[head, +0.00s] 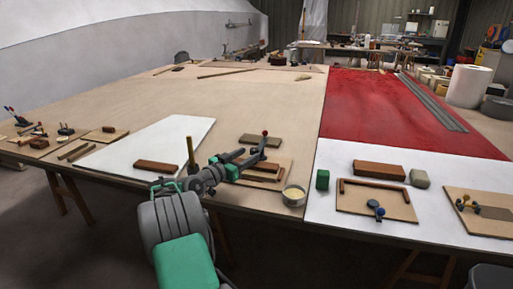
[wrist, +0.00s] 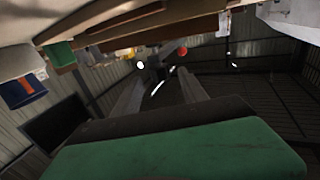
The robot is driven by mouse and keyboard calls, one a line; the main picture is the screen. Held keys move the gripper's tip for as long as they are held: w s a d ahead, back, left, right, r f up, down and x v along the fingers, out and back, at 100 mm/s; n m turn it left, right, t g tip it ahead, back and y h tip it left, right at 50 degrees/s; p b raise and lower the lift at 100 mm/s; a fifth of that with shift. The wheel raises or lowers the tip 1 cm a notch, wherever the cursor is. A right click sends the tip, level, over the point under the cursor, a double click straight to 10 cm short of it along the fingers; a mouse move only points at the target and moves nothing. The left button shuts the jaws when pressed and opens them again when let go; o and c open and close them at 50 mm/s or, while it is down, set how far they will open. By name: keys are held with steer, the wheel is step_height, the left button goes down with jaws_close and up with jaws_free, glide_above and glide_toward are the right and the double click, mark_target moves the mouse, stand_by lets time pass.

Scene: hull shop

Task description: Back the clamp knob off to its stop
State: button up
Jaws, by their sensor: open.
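Which way the knob is turned cannot be told.
A pale tin (head: 293,195) and a green block (head: 322,180) stand right of my gripper. A brown block (head: 156,165) lies left on a white sheet (head: 160,142). A blue-knobbed tool (head: 376,207) lies on a board further right. The bench middle is clear.

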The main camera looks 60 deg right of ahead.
steer(key=x, duration=0.7)
steer(key=shift+d, duration=0.2)
jaws_close()
